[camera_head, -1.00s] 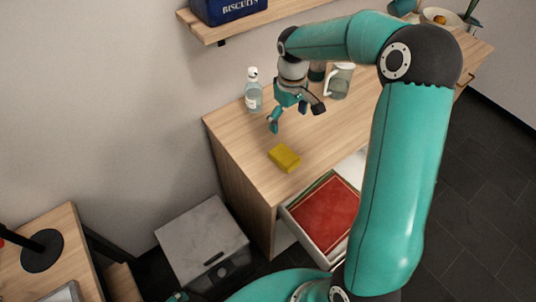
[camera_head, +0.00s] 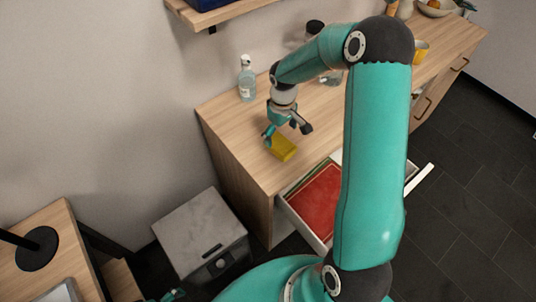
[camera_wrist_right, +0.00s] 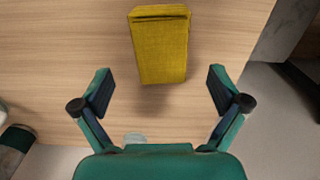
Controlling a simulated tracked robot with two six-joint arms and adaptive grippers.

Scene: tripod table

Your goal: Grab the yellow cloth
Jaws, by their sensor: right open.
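The yellow cloth (camera_head: 283,148) is a folded block lying on the wooden cabinet top near its left front edge. In the right wrist view the cloth (camera_wrist_right: 160,45) lies ahead of the fingertips, centred between their lines. My right gripper (camera_head: 287,132) hangs just above and beside the cloth. In the right wrist view the gripper (camera_wrist_right: 160,85) is open with nothing between its fingers.
A clear bottle (camera_head: 247,80) stands at the back left of the cabinet top (camera_head: 225,118). An open drawer (camera_head: 290,212) with red contents juts out in front. A grey box (camera_head: 200,235) stands on the floor. A yellow mug (camera_head: 420,50) is farther right.

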